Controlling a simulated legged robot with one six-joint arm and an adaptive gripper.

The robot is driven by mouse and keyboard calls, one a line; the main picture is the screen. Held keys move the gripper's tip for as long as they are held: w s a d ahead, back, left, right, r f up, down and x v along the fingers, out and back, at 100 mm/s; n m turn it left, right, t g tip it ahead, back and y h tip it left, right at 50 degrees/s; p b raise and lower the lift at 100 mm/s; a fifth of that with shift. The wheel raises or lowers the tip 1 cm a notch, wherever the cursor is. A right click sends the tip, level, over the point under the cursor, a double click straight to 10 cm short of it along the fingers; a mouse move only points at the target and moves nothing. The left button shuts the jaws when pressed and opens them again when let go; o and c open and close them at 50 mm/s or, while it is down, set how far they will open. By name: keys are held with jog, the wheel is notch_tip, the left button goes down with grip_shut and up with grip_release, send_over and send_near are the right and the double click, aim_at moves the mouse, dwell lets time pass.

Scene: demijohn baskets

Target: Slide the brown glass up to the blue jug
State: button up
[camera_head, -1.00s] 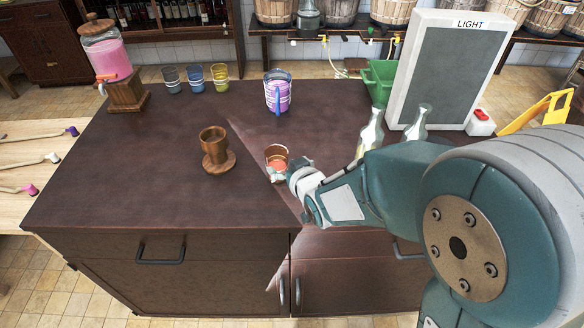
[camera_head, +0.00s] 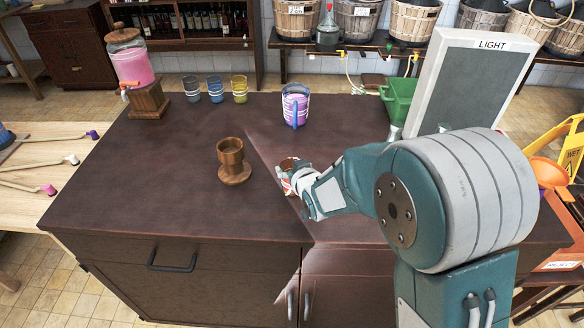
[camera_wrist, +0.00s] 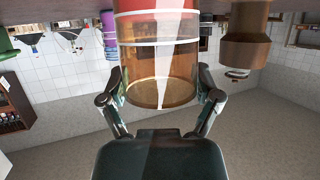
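The brown glass (camera_head: 287,164) stands on the dark counter, partly hidden by my gripper (camera_head: 290,182) in the head view. In the wrist view, which is upside down, the brown glass (camera_wrist: 158,75) is see-through amber with white bands and a red part at the top of the picture. My gripper (camera_wrist: 161,85) is spread wide, with one finger on each side of the glass; whether the fingers touch it is unclear. The blue jug (camera_head: 295,106), with purple contents and a blue handle, stands behind the glass, apart from it. It also shows in the wrist view (camera_wrist: 109,35).
A wooden goblet (camera_head: 232,160) stands left of the glass. Grey, blue and yellow glasses (camera_head: 215,89) and a pink dispenser (camera_head: 133,72) stand at the back left. A LIGHT panel (camera_head: 470,85) and green container (camera_head: 398,98) stand right. Counter between glass and jug is clear.

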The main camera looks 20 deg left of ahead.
jog(key=c, duration=0.3)
jog(key=shift+w+a+f, duration=0.1)
jog(key=shift+w+a, duration=0.5)
jog(key=shift+w, duration=2)
jog(key=shift+w+a, duration=0.6)
jog(key=shift+w, duration=1.95)
jog(key=shift+w+a+f, duration=0.1)
jog(key=shift+w+a, duration=0.5)
jog(key=shift+w, duration=2)
